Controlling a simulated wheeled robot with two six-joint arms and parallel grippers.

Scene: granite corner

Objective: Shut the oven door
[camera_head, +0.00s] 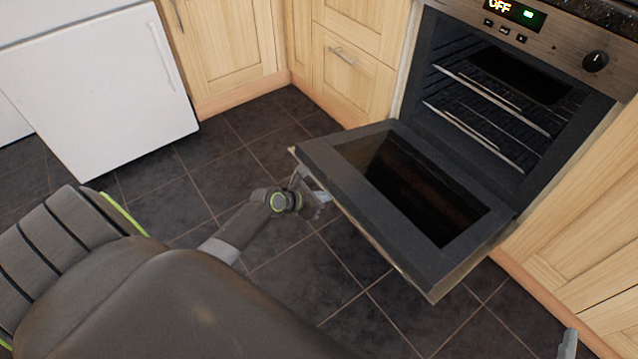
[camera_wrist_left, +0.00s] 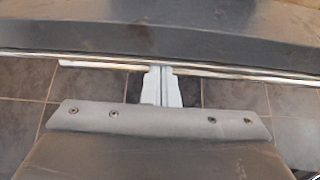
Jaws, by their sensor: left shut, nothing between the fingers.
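The oven (camera_head: 505,85) is at the upper right in the head view, with its dark cavity and wire racks showing. Its door (camera_head: 345,172) hangs open, folded down and out towards me, with a dark glass pane in it. My left gripper (camera_head: 322,197) is at the door's outer left edge, partly behind and below it. In the left wrist view my left gripper (camera_wrist_left: 161,86) is shut and empty, its fingertips at a bright metal bar (camera_wrist_left: 95,64) along the door's edge. Whether they touch the bar I cannot tell.
Wooden cabinets (camera_head: 225,50) flank the oven, with drawers (camera_head: 350,70) to its left. A white appliance (camera_head: 105,85) stands at the upper left. The dark tiled floor (camera_head: 240,175) is clear between it and the oven door. The oven display reads OFF.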

